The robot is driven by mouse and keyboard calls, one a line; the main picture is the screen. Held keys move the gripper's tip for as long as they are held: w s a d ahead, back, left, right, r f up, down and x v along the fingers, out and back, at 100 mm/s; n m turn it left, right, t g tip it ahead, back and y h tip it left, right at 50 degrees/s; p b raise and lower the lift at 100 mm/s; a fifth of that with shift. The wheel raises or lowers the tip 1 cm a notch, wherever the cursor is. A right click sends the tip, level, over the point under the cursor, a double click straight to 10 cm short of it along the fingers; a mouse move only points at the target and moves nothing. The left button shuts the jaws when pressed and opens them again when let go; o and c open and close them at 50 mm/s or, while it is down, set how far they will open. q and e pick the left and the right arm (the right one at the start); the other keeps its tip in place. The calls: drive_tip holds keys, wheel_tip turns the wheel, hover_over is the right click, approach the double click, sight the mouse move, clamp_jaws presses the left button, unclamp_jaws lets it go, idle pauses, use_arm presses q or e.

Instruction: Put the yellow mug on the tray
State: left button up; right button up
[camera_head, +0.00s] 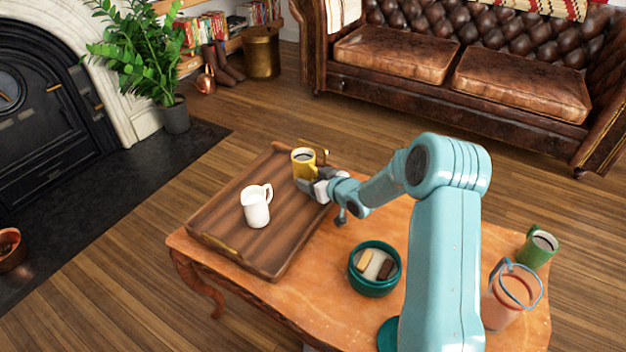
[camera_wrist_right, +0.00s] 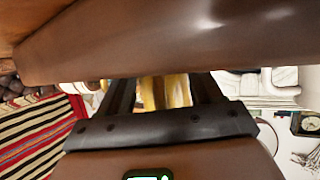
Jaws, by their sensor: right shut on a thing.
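The yellow mug (camera_head: 304,165) is upright with dark contents, over the far right part of the brown wooden tray (camera_head: 222,220). I cannot tell whether its base touches the tray. My right gripper (camera_head: 313,181) is shut on the mug from the near right side and hides part of it. In the right wrist view, a strip of the yellow mug (camera_wrist_right: 165,92) shows between the two dark fingers (camera_wrist_right: 165,100). My left gripper is not in view.
A white jug (camera_head: 257,207) stands on the tray's middle. A teal bowl (camera_head: 375,272) with small bars sits right of the tray on the wooden table (camera_head: 325,262). A green mug (camera_head: 536,250) and a pinkish pitcher (camera_head: 503,303) stand at the right. The tray's left part is clear.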

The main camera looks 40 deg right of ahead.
drive_tip(key=shift+f, duration=0.35)
drive_tip(key=shift+b, duration=0.4)
drive_tip(key=shift+a+f, duration=0.1)
drive_tip(key=shift+f, duration=0.05)
drive_tip(key=o, duration=1.3)
drive_tip(key=shift+s+f, duration=0.15)
drive_tip(key=shift+f, duration=0.1)
drive_tip(key=shift+r, duration=0.35)
drive_tip(key=shift+r+p, duration=0.35)
drive_tip(key=shift+p, duration=0.4)
drive_tip(key=p+v, duration=0.1)
drive_tip(key=v, duration=0.6)
drive_tip(key=shift+r+p, duration=0.1)
drive_tip(key=shift+p, duration=0.25)
